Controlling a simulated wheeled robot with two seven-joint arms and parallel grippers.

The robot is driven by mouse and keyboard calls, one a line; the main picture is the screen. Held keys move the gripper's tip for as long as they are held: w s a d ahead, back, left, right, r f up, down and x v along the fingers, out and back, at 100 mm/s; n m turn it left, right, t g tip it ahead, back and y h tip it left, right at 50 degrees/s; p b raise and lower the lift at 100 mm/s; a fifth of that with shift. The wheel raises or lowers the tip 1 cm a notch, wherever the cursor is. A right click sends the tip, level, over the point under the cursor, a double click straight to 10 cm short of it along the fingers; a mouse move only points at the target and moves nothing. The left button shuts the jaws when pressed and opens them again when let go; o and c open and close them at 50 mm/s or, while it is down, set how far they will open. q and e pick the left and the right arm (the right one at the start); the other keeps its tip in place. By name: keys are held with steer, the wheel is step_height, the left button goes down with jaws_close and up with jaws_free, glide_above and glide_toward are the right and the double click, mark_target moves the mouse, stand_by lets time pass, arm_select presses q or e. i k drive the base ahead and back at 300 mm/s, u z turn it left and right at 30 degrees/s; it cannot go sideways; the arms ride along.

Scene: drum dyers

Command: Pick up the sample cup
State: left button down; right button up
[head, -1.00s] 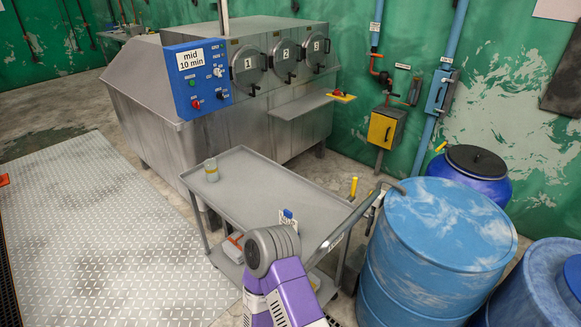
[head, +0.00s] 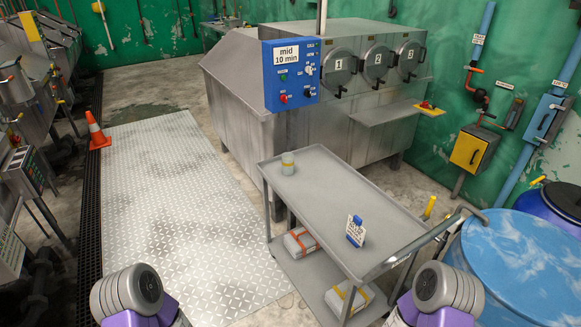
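The sample cup (head: 288,163) is a small pale, translucent cup with a yellowish band. It stands upright near the far left corner of the grey cart's top shelf (head: 330,190). Nothing touches it. Two purple and grey parts of my arms show at the bottom edge, one left of the cart and one at its near right. Both grippers are out of the picture, so their fingers cannot be seen.
A small sign on a blue holder (head: 355,230) stands on the cart top. Wrapped packages (head: 300,242) lie on its lower shelf. A blue barrel (head: 510,265) stands at right, the dyeing machine (head: 250,125) behind. Metal floor plating (head: 170,200) is clear at left; an orange cone (head: 97,130) stands beyond.

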mark_target(288, 160)
steer(key=u, duration=0.3)
steer(key=k, duration=0.8)
steer(key=u, duration=3.45)
steer(key=i, duration=0.1)
steer(key=z, duration=2.4)
steer(key=i, duration=2)
steer(key=z, duration=0.45)
steer(key=i, duration=1.65)
steer(key=z, duration=2.05)
steer(key=i, duration=0.85)
steer(key=z, duration=0.75)
